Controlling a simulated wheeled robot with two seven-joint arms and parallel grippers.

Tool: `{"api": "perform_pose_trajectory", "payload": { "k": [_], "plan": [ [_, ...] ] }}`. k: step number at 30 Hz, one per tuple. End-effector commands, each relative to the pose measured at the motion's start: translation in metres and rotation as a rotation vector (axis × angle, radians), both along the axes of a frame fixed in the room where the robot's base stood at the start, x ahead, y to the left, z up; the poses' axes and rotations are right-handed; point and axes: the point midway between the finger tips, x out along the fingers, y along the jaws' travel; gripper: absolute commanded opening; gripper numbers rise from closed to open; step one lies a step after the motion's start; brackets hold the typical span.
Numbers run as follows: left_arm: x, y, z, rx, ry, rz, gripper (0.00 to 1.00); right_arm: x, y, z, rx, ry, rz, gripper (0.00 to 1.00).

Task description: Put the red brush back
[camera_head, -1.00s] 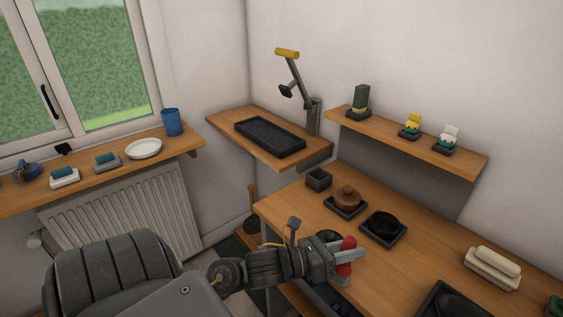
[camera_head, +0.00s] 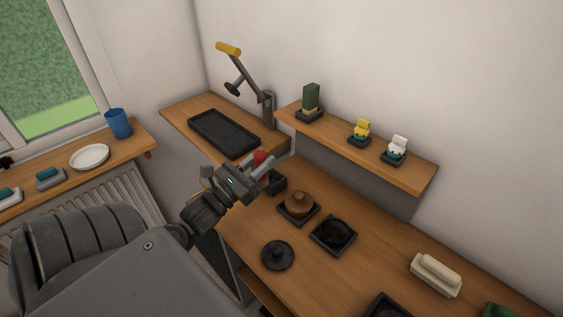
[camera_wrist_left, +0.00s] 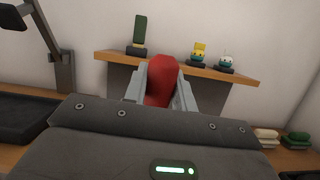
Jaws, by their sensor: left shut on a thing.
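The red brush (camera_head: 260,157) is held between the fingers of my left gripper (camera_head: 263,170), and only its rounded red part shows clearly. In the left wrist view the red brush (camera_wrist_left: 161,80) stands up between the two grey fingers (camera_wrist_left: 160,92), which are shut on it. In the head view the gripper is in front of a small dark square box (camera_head: 277,184) on the workbench and hides part of it. I cannot tell the height of the brush above the box. The right gripper is not in view.
A wall shelf (camera_head: 375,157) holds a green block and yellow and white items on dark bases. A black tray (camera_head: 223,134) lies on the side board below a yellow-handled stand (camera_head: 250,80). A brown pot (camera_head: 299,204), a black dish (camera_head: 334,235) and a black lid (camera_head: 278,256) are on the bench.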

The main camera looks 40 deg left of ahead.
Motion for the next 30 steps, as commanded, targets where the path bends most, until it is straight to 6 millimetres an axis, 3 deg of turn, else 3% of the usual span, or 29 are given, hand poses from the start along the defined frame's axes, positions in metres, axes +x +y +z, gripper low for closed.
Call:
{"api": "perform_pose_trajectory", "payload": {
  "k": [4, 9, 16, 18, 24, 30],
  "plan": [
    [0.002, 0.002, 0.0, 0.005, -0.005, 0.005, 0.0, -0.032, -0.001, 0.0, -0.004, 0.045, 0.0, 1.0],
    [0.026, 0.017, -0.009, 0.006, -0.005, 0.008, 0.0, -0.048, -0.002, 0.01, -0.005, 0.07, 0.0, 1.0],
    [0.079, 0.048, -0.036, 0.003, -0.004, 0.009, 0.0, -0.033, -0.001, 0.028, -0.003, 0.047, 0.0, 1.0],
    [0.089, 0.054, -0.053, 0.002, -0.002, 0.011, 0.0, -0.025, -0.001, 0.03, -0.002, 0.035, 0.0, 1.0],
    [0.11, 0.065, -0.084, 0.001, -0.002, 0.008, 0.0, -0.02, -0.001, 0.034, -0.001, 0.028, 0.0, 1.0],
    [0.117, 0.069, -0.095, 0.002, -0.002, 0.004, 0.0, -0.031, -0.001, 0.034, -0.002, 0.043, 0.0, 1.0]
  ]
}}
